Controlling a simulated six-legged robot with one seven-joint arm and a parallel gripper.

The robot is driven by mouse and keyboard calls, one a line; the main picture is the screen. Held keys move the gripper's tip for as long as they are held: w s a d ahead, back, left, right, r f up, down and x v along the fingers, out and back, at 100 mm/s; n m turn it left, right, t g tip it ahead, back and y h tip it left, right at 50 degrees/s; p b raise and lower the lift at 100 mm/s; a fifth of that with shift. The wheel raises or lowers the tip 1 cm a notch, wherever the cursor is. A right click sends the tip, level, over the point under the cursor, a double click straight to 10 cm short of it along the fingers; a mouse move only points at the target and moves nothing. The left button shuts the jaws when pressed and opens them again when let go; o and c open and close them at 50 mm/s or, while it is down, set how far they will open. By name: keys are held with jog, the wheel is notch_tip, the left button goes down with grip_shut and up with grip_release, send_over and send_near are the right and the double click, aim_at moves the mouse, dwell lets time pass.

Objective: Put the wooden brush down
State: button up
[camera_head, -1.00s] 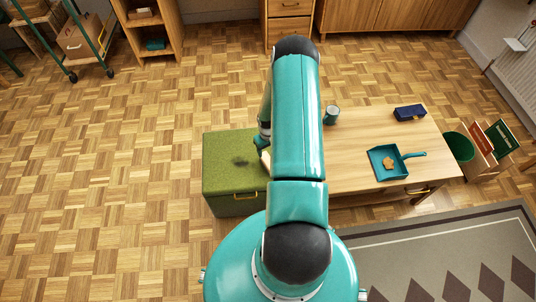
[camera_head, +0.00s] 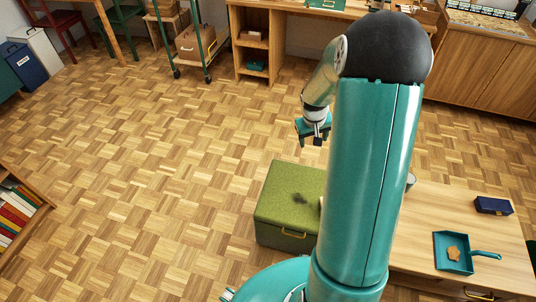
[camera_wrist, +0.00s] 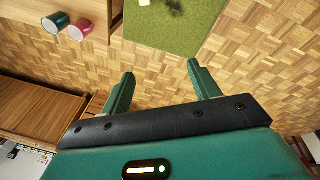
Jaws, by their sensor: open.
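My gripper (camera_head: 313,136) is open and empty, raised over the floor behind the green box in the head view. In the wrist view its two teal fingers (camera_wrist: 160,70) stand apart with only floor between them. A small pale piece (camera_head: 321,203) shows at the right of the green box's top, mostly hidden by my arm; it may be the wooden brush. A pale piece (camera_wrist: 144,2) also shows on the green top at the wrist view's upper edge, cut off. The green box (camera_head: 275,212) has a dark smudge (camera_head: 300,198) on top.
A low wooden table (camera_head: 425,215) stands right of the box. It bears a teal dustpan (camera_head: 441,256) with a brown piece in it and a dark blue case (camera_head: 492,205). Teal (camera_wrist: 55,21) and red (camera_wrist: 80,30) mugs show in the wrist view. The floor left is clear.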

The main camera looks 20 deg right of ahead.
jog(key=s+a+r+t, duration=0.1)
jog(key=s+a+r, duration=0.1)
jog(key=a+r, duration=0.7)
jog(key=s+a+r+n+t+y, duration=0.2)
jog(key=s+a+r+t, duration=0.1)
jog(key=s+a+r, duration=1.3)
jog(key=shift+s+a+r, duration=0.15)
jog(key=shift+s+r, duration=0.1)
jog(key=shift+s, duration=0.55)
